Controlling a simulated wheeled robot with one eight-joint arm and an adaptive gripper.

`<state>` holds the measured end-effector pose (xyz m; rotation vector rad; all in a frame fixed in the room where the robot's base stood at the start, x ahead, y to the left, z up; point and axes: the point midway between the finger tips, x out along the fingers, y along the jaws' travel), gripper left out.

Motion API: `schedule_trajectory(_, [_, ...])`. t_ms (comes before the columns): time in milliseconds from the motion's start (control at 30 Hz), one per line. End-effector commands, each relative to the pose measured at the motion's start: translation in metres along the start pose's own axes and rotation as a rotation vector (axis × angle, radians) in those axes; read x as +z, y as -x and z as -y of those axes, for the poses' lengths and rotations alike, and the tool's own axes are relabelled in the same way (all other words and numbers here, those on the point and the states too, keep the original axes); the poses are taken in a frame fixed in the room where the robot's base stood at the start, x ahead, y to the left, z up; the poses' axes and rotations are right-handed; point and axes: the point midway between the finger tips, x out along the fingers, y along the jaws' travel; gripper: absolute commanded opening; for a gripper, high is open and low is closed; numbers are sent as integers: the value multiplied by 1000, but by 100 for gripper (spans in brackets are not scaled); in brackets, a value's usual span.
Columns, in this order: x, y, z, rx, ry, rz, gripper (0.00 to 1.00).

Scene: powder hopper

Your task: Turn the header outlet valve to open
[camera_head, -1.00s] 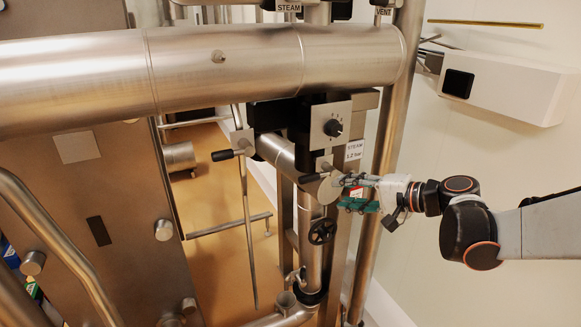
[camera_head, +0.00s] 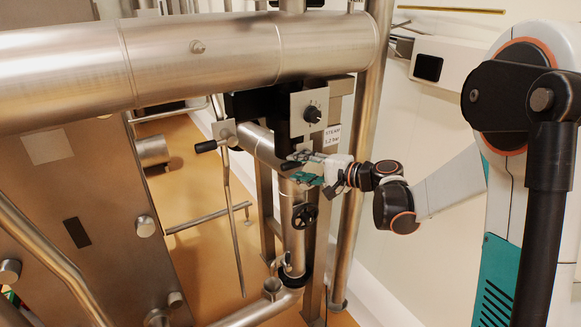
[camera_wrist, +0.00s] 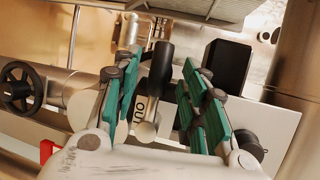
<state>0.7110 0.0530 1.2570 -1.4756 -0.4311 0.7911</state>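My gripper (camera_wrist: 165,85) is open, with green-padded fingers on both sides of the handle. Gaps show between the pads and the handle, so it does not look gripped. The lever's pivot is partly hidden by my gripper in the head view.
A plate with a black knob (camera_head: 312,114) is above my gripper. A handwheel (camera_head: 305,216) is just below it. A second black-handled lever (camera_head: 206,146) is at the left. A large horizontal pipe (camera_head: 220,58) crosses above, and an upright pipe (camera_head: 357,190) stands right.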

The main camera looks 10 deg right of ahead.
Motion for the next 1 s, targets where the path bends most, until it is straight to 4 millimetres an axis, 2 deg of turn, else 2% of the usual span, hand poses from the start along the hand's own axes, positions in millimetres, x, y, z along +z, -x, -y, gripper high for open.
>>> schedule_trajectory(100, [0,-18,0,1,0,2,40])
schedule_trajectory(233, [0,-31,0,1,0,2,40])
schedule_trajectory(633, [0,-36,0,0,0,0,40])
schedule_trajectory(800, [0,-36,0,0,0,0,1])
schedule_trajectory(1000, [0,-36,0,0,-2,0,0])
